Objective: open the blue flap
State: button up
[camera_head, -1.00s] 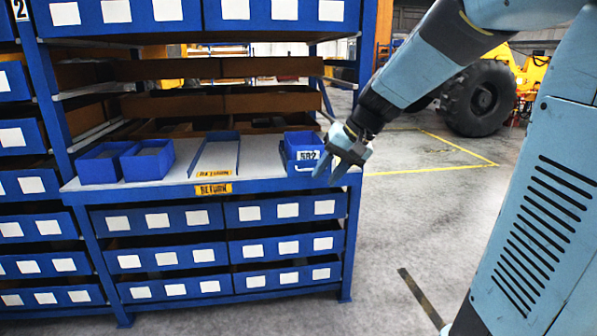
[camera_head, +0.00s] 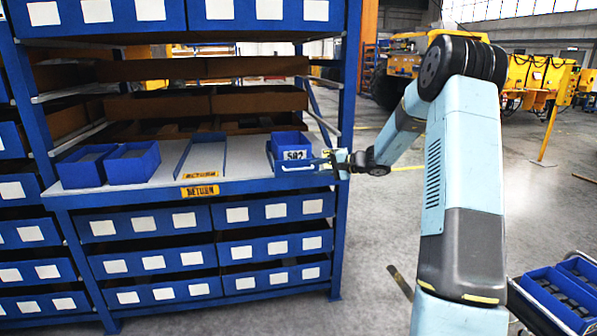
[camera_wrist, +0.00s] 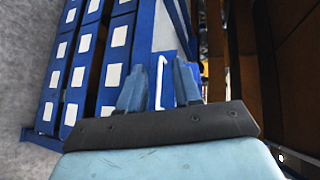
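A blue box marked 502 (camera_head: 288,144) stands at the right end of the grey shelf top. Its front is a blue flap (camera_head: 290,158) with a pale bar handle (camera_head: 298,168) low on it. My gripper (camera_head: 327,163) is at the right of this front, close to the handle. In the wrist view my gripper (camera_wrist: 160,84) is open, and the white handle (camera_wrist: 160,80) appears between its two fingers with gaps on both sides. Whether a finger touches the flap cannot be told. The flap looks closed.
A blue rack post (camera_head: 348,110) rises close to my gripper. A cart with blue bins (camera_head: 560,295) stands at lower right.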

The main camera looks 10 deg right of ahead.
aim_at(301, 169)
jog(key=w+d+f+m+t, duration=0.2)
jog(key=w+d+f+t, duration=0.1)
jog(key=w+d+f, duration=0.15)
jog(key=shift+m, duration=0.3)
jog(key=x, duration=1.3)
jog(key=shift+w+d, duration=0.25)
jog(key=shift+w, duration=0.1)
grip_shut()
jog(key=shift+f, duration=0.1)
jog(key=shift+a, duration=0.1)
